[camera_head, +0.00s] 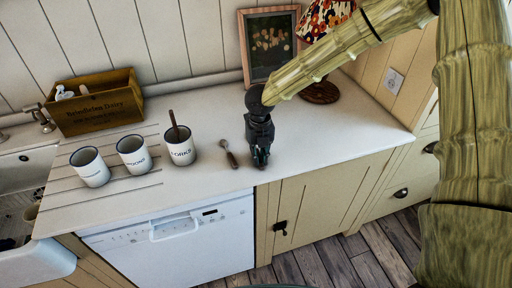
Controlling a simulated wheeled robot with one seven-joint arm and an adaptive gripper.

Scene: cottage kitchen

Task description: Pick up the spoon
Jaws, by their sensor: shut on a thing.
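A utensil that looks like a spoon (229,153) lies on the white counter (330,130), its brown handle pointing to the back and its metal end to the front. My dark gripper (260,160) points down just right of it, with a small gap between them in the picture. My gripper is low over the counter near its front edge. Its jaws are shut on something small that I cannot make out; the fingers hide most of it.
Three white mugs stand left: a left one (90,168), a middle one (134,156), and one marked FORKS (181,150) with a utensil (174,124) in it. A wooden box (97,106), picture frame (269,48) and lamp (322,20) stand behind. The sink (24,172) is far left.

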